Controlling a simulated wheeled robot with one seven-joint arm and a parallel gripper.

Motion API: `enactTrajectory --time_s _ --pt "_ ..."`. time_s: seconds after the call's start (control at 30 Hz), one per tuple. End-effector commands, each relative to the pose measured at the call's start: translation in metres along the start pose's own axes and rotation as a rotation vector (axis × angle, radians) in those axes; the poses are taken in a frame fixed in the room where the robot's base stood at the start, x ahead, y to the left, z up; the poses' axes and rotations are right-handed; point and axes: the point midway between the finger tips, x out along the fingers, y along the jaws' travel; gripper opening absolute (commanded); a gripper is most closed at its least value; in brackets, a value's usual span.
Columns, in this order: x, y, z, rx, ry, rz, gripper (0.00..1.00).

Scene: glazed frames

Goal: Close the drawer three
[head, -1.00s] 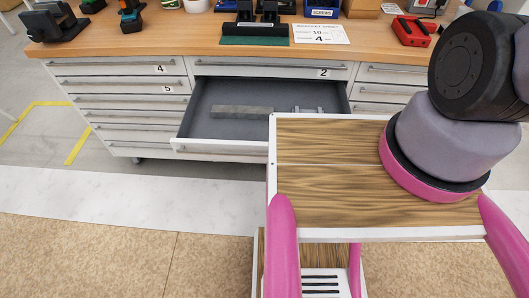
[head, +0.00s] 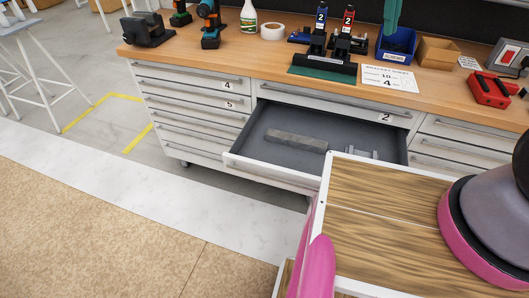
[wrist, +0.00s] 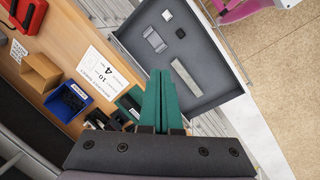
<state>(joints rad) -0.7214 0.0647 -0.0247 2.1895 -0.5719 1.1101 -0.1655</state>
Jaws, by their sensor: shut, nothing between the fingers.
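A grey-lined drawer (head: 262,171) stands pulled out below the drawer marked 2 (head: 330,101) in the workbench cabinet; no number shows on the open one. A long grey bar (head: 296,139) and small metal parts (head: 360,153) lie inside. In the wrist view the same drawer (wrist: 212,82) lies beyond the fingertips. My gripper (wrist: 158,73) has its two green fingers shut together and empty, above the bench edge and drawer by the picture; exact height cannot be told. A green fingertip (head: 393,17) shows at the top of the head view.
The wooden bench top (head: 270,66) carries a spray bottle (head: 248,18), drills, a blue bin (head: 396,46), a cardboard box (head: 438,52) and a red device (head: 490,90). Closed drawers marked 4 and 5 are left of the open one. The floor before the cabinet's left side is clear.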

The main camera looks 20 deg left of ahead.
Motion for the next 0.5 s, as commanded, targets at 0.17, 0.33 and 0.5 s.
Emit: enactTrajectory --time_s 0.17,0.33,0.5 --pt "0.046 -0.070 -0.040 -0.344 -0.117 0.145 0.00" --pt "0.092 -0.142 -0.062 -0.657 -0.204 0.309 0.00" --pt "0.143 -0.219 -0.070 -0.967 -0.268 0.498 0.00"
